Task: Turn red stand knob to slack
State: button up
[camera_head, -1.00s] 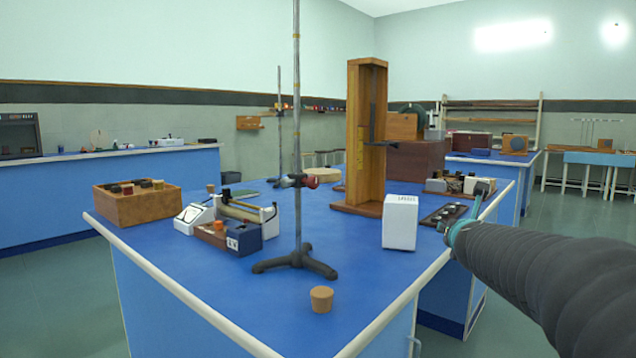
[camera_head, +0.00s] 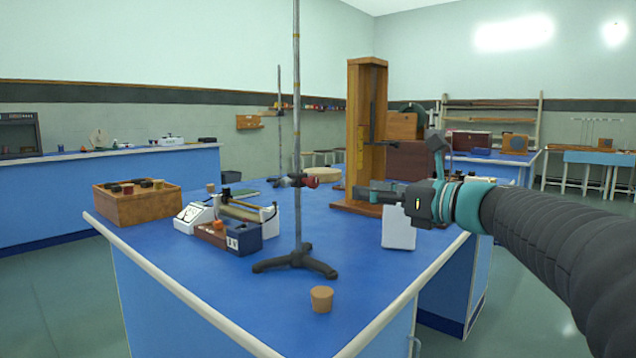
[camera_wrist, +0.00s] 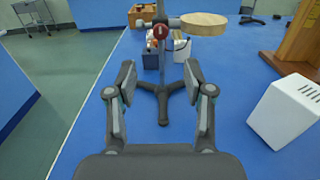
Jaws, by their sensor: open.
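The red stand knob (camera_head: 312,182) sits on a clamp partway up the metal stand rod (camera_head: 297,120). The stand's dark tripod base (camera_head: 298,262) rests on the blue bench. In the wrist view the round red knob (camera_wrist: 160,31) faces the camera, above and beyond my fingers, with a pale mark on its face. My gripper (camera_head: 372,192) is right of the knob in the head view, pointing left toward the stand, at about the knob's height. In the wrist view my gripper's fingers (camera_wrist: 158,92) are spread and empty, with a clear gap to the knob.
A white box (camera_head: 398,232) stands on the blue bench (camera_head: 215,285) below my gripper. A wooden upright frame (camera_head: 356,130) stands behind. A cork (camera_head: 321,298) lies near the front edge. Instruments (camera_head: 228,236) and a wooden box (camera_head: 138,204) are at left.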

aim_at(316, 181)
jog(key=p+x, duration=0.1)
jog(key=x, duration=1.2)
grip_shut()
